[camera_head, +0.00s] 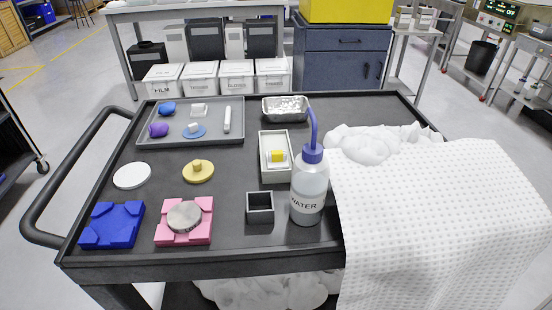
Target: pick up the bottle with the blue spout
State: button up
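The bottle with the blue spout (309,187) stands upright near the front edge of the dark cart top, right of the middle. It is translucent, labelled "WATER", with a blue cap and a blue spout that rises and bends to the left at its tip. A small dark open box (260,215) is just left of its base. The white textured cloth (430,200) lies close on its right; I cannot tell if they touch. My gripper is not in view.
The cart top (232,240) also holds a pink fixture (197,232) with a grey disc, a blue fixture (112,225), a white disc (132,175), a yellow knobbed disc (198,171), a light tray (268,175) behind the bottle, and a grey tray (150,136) with several small items.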

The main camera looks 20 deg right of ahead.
aim_at(310, 171)
jog(key=k+l+u, duration=0.5)
jog(key=l+u, duration=0.2)
jog(key=k+l+u, duration=0.15)
jog(key=k+u, duration=0.2)
